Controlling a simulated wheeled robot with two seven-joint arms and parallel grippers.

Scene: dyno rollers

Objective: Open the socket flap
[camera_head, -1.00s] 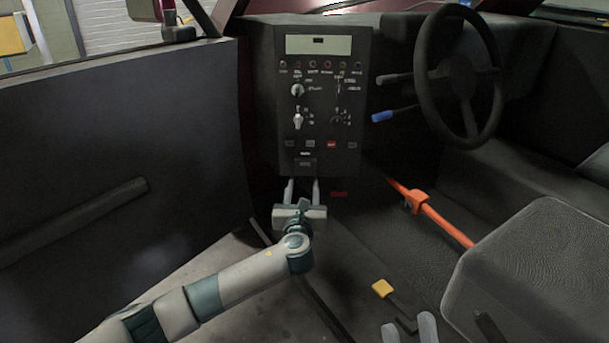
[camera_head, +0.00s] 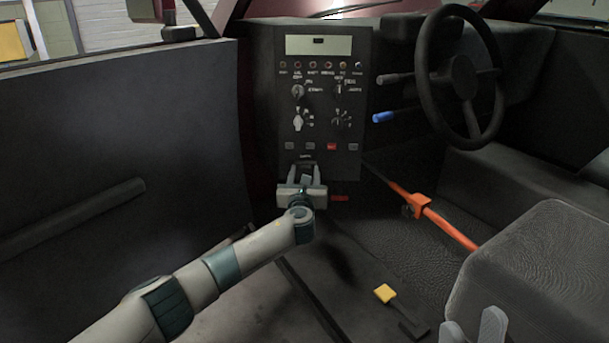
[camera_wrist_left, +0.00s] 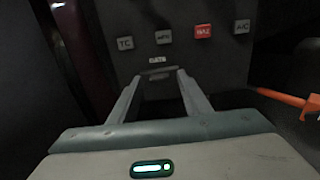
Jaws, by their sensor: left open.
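The socket flap (camera_wrist_left: 157,75) is a small dark piece under the "DATA" label, low on the black control panel (camera_head: 352,105). In the left wrist view it shows between the fingertips of my left gripper (camera_wrist_left: 160,78), above a dark patch. I cannot tell whether the flap is shut or partly raised. My left gripper (camera_head: 304,170) is open at the panel's lower edge, its fingers either side of the flap area and hiding much of it in the head view. Contact cannot be told. My right gripper (camera_head: 473,328) shows only two separated grey fingertips at the bottom edge.
Buttons, including a red one (camera_head: 331,147), sit just above the flap. The door panel (camera_head: 110,150) bounds the left; the seat (camera_head: 540,270) is at the lower right.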

